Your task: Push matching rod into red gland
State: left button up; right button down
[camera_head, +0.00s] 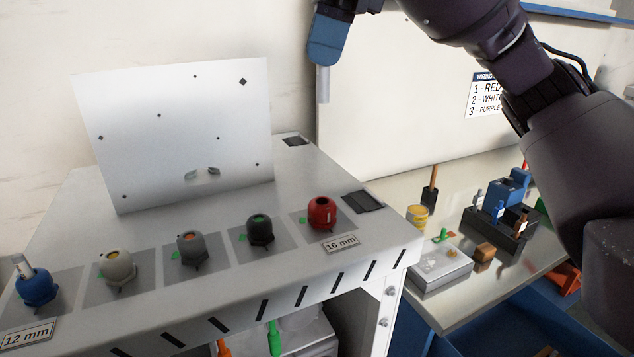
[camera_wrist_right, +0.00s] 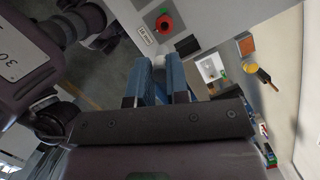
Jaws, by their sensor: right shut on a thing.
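My right gripper (camera_head: 324,62) is shut on a light grey rod (camera_head: 323,86), which hangs down nearly upright. In the head view the rod appears high above the red gland, clearly apart from it. The rod's upper part is hidden by the blue fingers, and its size cannot be read. My left gripper is not in view.
Black (camera_head: 260,230), grey (camera_head: 191,249), beige (camera_head: 117,268) and blue (camera_head: 37,287) glands line the bench to the left. The blue one holds a rod. An upright white panel (camera_head: 180,125) stands behind them. A side table (camera_head: 460,305) on the right holds several small parts.

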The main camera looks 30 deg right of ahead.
notch_tip(320, 180, down, 18)
jog(key=shift+r+b, duration=0.2)
jog(key=shift+b, duration=0.3)
jog(key=shift+f, duration=0.15)
jog(key=c, duration=1.6)
grip_release()
jog(key=o, duration=0.5)
